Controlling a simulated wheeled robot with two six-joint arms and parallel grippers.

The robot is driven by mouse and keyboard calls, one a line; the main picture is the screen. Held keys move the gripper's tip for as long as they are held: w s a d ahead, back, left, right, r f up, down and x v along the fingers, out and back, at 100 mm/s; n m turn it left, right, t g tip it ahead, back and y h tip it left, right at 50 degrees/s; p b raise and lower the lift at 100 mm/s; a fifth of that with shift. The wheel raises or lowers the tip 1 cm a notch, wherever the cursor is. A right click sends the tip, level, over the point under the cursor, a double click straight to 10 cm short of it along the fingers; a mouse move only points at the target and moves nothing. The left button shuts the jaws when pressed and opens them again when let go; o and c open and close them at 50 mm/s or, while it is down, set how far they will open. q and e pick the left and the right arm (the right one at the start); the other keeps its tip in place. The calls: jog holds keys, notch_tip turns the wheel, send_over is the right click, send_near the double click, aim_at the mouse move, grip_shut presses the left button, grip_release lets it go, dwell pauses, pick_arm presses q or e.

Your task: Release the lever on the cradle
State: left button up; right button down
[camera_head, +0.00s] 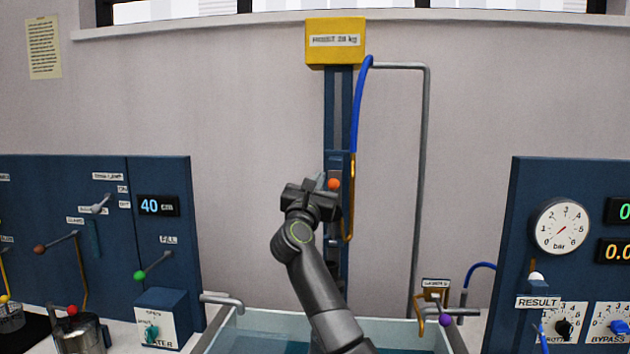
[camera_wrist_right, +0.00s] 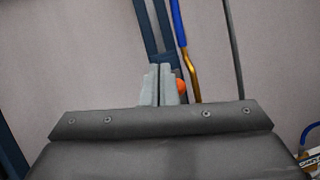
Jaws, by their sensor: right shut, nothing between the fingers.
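The lever's orange knob (camera_head: 334,184) shows on the dark blue column (camera_head: 338,110), just beyond my right gripper. My right gripper (camera_head: 320,181) is raised in front of the column, shut and empty. In the right wrist view its closed fingers (camera_wrist_right: 159,84) point at the column, and the orange knob (camera_wrist_right: 181,86) shows just right of them, partly hidden behind them. I cannot tell whether fingers and knob touch. The lever's arm and much of the cradle are hidden behind my gripper. My left gripper is not in view.
A yellow box (camera_head: 335,42) tops the column. A blue hose (camera_head: 359,105) and brass tube (camera_head: 351,195) run along its right side, beside a grey pipe (camera_head: 421,190). A glass-walled tank (camera_head: 240,332) stands below. Panels (camera_head: 60,200) flank left and right (camera_head: 535,190).

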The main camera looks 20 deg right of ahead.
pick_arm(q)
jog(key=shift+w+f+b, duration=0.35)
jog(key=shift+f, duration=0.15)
pick_arm(e)
jog(key=s+a+r, duration=0.2)
jog(key=shift+s+r, duration=0.15)
jog(key=shift+s, duration=0.2)
jog(key=shift+s, duration=0.1)
